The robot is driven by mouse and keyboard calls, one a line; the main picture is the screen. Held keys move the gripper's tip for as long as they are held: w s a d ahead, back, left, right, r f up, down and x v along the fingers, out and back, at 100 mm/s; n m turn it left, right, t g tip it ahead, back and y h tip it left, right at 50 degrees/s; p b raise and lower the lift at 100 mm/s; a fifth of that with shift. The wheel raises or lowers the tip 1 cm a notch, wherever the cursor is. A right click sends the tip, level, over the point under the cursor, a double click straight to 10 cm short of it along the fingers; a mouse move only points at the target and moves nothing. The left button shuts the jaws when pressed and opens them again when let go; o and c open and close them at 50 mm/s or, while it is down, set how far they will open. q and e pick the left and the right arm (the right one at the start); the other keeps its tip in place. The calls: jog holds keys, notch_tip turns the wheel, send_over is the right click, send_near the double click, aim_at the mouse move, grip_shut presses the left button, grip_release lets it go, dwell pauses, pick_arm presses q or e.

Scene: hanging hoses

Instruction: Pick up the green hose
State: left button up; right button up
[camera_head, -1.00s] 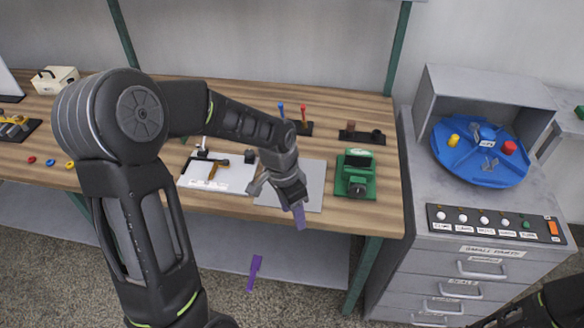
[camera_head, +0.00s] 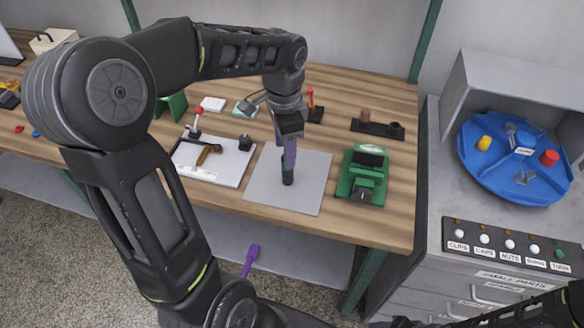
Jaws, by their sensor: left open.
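My left gripper (camera_head: 289,145) points down over the grey mat (camera_head: 262,192) on the wooden bench. A short dark, slightly greenish cylinder (camera_head: 288,173) stands on the mat directly below the fingers. I cannot tell whether the fingers touch it or reach around it. I cannot make out any hanging green hose for certain; the dark cylinder may or may not be it. A part of my right arm shows at the bottom right, with its gripper out of view.
A green device (camera_head: 361,176) stands right of the mat. A white board (camera_head: 226,167) with a hammer-like tool lies to the left. A dark holder (camera_head: 376,128) is behind. The grey cabinet with a blue round tray (camera_head: 480,172) is at right. A purple piece (camera_head: 250,261) lies lower down.

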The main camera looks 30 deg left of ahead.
pick_arm(q)
jog(key=shift+f, duration=1.3)
jog(key=shift+s+d+f+p, duration=0.1)
jog(key=shift+f+p, duration=0.2)
jog(key=shift+f, duration=1.05)
jog(key=shift+d+f+p, duration=0.1)
jog(key=shift+f+p, duration=0.15)
jog(key=shift+f, duration=1.05)
jog(key=shift+c, duration=0.5)
grip_shut()
